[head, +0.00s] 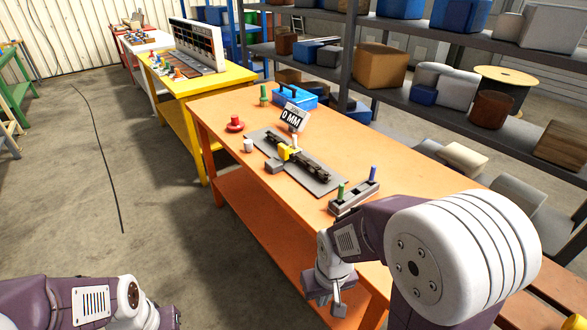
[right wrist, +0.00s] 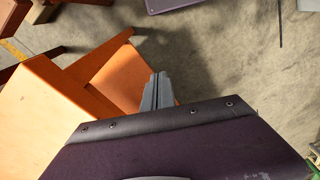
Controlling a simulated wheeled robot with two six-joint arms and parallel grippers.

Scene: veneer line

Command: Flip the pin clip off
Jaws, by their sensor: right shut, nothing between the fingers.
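A dark bar-shaped device (head: 312,170) with a yellow part (head: 287,152) at its left end lies on a grey mat (head: 325,185) on the orange table (head: 365,140). I cannot tell for sure which small part is the pin clip. My right gripper (head: 338,305) is off the table's front edge, apart from these things. Its fingers (right wrist: 158,88) are shut and empty. My left arm's end is at the bottom left; its fingers are not clear.
A red knob (head: 235,124), a white cylinder (head: 248,146) and a blue box (head: 294,97) are at the left and back. The table's right part is clear. Loaded shelves (head: 430,115) stand behind.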

